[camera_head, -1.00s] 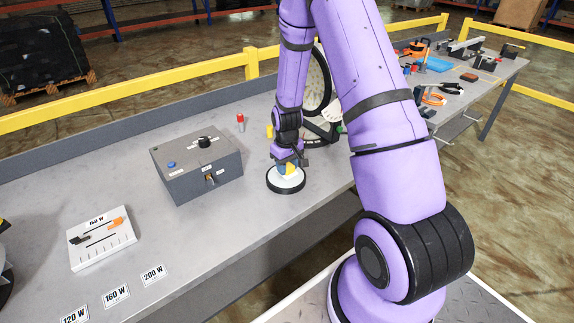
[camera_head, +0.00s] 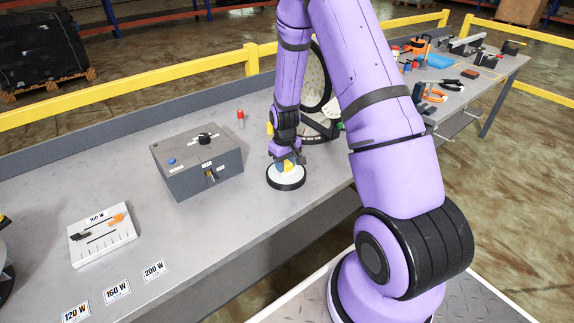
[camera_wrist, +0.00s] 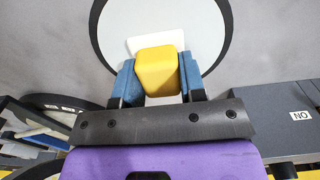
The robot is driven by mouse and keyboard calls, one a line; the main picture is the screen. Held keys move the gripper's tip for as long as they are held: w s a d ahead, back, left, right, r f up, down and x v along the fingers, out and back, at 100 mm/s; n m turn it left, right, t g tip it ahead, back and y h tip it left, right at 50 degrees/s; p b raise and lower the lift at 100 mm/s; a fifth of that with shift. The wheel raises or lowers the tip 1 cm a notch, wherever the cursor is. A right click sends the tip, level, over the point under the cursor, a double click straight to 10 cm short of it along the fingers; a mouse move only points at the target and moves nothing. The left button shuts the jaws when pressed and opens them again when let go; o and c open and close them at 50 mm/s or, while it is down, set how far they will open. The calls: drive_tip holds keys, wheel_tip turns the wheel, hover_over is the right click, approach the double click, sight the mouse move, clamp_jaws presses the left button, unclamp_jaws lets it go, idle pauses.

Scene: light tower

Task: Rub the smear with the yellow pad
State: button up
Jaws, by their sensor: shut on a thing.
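The yellow pad (camera_wrist: 158,70) is clamped between the two blue fingers of my gripper (camera_wrist: 158,78). In the head view my gripper (camera_head: 287,163) is over a round white disc (camera_head: 284,182) with a black rim, and a bit of the yellow pad (camera_head: 289,165) shows. The same disc (camera_wrist: 205,30) appears in the wrist view behind the pad. A brighter white patch (camera_wrist: 144,43) with rounded corners shows just past the pad; I cannot tell whether it belongs to the pad. I cannot make out a smear. Contact between pad and disc cannot be told.
A grey box (camera_head: 197,165) with a black knob stands left of the disc. A red-topped piece (camera_head: 240,118) stands behind. A white tray (camera_head: 101,242) and wattage labels (camera_head: 117,292) lie at front left. A large black-rimmed wheel (camera_head: 320,85) stands behind my arm.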

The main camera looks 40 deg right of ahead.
drive_tip(key=shift+w, duration=1.45)
drive_tip(key=shift+f, duration=0.1)
drive_tip(key=shift+s+f, duration=0.15)
drive_tip(key=shift+s, duration=1)
drive_tip(key=shift+s+f, duration=0.15)
drive_tip(key=shift+s, duration=0.95)
drive_tip(key=shift+a, duration=0.1)
drive_tip(key=shift+a+r, duration=0.1)
drive_tip(key=shift+w+a+r, duration=0.1)
drive_tip(key=shift+w+r, duration=0.05)
drive_tip(key=shift+w, duration=1)
drive_tip(key=shift+w+a+r, duration=0.1)
drive_tip(key=shift+w+r, duration=0.05)
drive_tip(key=shift+w, duration=1)
